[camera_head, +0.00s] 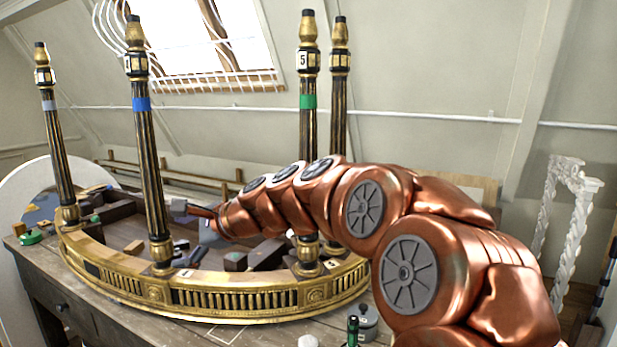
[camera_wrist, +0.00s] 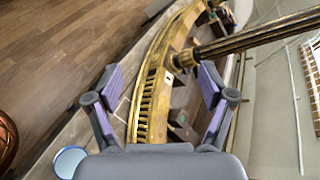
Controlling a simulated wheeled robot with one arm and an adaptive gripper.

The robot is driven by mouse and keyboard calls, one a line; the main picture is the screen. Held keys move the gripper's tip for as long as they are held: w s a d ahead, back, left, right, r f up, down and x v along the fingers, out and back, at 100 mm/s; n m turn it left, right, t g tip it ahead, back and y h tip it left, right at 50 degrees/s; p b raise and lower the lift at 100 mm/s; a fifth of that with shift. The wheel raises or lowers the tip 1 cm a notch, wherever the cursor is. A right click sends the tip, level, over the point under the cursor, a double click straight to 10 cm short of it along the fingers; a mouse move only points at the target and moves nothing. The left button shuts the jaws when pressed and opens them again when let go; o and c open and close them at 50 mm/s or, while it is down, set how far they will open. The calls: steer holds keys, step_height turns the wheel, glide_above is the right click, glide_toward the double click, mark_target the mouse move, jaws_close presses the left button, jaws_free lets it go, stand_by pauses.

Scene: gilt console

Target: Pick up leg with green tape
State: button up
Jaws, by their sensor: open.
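The leg with green tape (camera_head: 308,130) is a dark fluted, gilt column with a 5 label near its top. It stands upright on the right part of the gilt console frame (camera_head: 215,292). My arm hides part of its lower shaft. My gripper (camera_head: 192,222) is open and empty, left of this leg and low beside the blue-taped leg (camera_head: 146,175). In the wrist view my gripper (camera_wrist: 160,84) has its fingers spread above the gilt frame (camera_wrist: 148,85). A fluted leg (camera_wrist: 255,40) extends past the right finger; no tape shows on it, so I cannot tell which it is.
A grey-taped leg (camera_head: 57,150) stands at the left and another leg (camera_head: 339,100) close behind the green-taped one. Dark blocks (camera_head: 268,252) and tools lie inside the frame. A grey lidded pot (camera_head: 366,320) and a green-capped item (camera_head: 352,328) stand at the front.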

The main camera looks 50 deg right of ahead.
steer(key=w+d+r+m+t+h, duration=0.15)
steer(key=d+r+m, duration=0.3)
steer(key=d, duration=0.45)
steer(key=d+r+m+t+h, duration=0.3)
steer(key=d+m, duration=0.2)
steer(key=d, duration=0.4)
steer(key=m+t+h, duration=0.1)
steer(key=m+h, duration=0.5)
steer(key=m, duration=0.3)
glide_toward(313, 148)
steer(key=x, duration=0.5)
steer(key=shift+f, duration=0.1)
steer(key=shift+p+x, duration=0.85)
steer(key=shift+x, duration=2.95)
steer(key=c, duration=1.4)
